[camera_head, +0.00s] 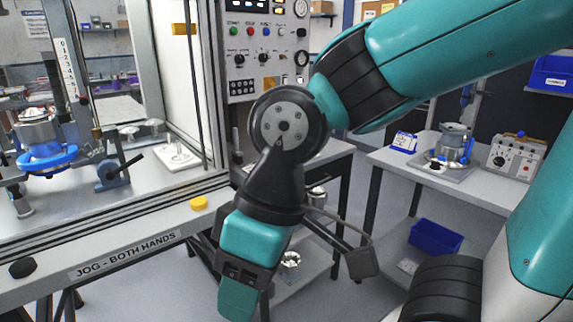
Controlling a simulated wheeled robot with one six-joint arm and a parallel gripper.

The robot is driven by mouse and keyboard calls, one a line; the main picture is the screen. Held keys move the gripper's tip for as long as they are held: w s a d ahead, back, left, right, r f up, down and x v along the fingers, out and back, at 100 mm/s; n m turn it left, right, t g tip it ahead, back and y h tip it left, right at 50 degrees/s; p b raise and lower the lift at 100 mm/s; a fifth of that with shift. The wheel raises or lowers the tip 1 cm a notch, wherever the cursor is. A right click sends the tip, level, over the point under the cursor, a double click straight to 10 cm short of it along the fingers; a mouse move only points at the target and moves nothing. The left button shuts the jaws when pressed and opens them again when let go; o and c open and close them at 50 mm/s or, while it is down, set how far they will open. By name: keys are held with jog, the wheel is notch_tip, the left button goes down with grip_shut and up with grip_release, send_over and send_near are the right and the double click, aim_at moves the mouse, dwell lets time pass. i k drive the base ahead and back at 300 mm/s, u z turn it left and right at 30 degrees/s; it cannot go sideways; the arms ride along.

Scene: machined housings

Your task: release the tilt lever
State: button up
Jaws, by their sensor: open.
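A grey-blue bracket with a black-handled lever (131,163) stands on the machine bed at the left, beside a fixture with a blue ring (48,158). This looks like the tilt lever; its handle points up and to the right. A machined housing (37,128) sits above the blue ring. My gripper (238,298) hangs pointing down in the lower middle, in front of the machine's front edge and well right of the lever. It is open and touches nothing I can see. Its fingertips are not clearly visible.
The machine's front rail carries a yellow button (199,203), a black button (23,268) and a "JOG - BOTH HANDS" label. A frame post stands between my gripper and the bed. A control panel (262,45) is behind. A right-hand bench (395,165) holds another fixture.

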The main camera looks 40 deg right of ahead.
aim_at(110, 174)
jog(key=u, duration=0.3)
jog(key=i, duration=0.55)
jog(key=z, duration=1.3)
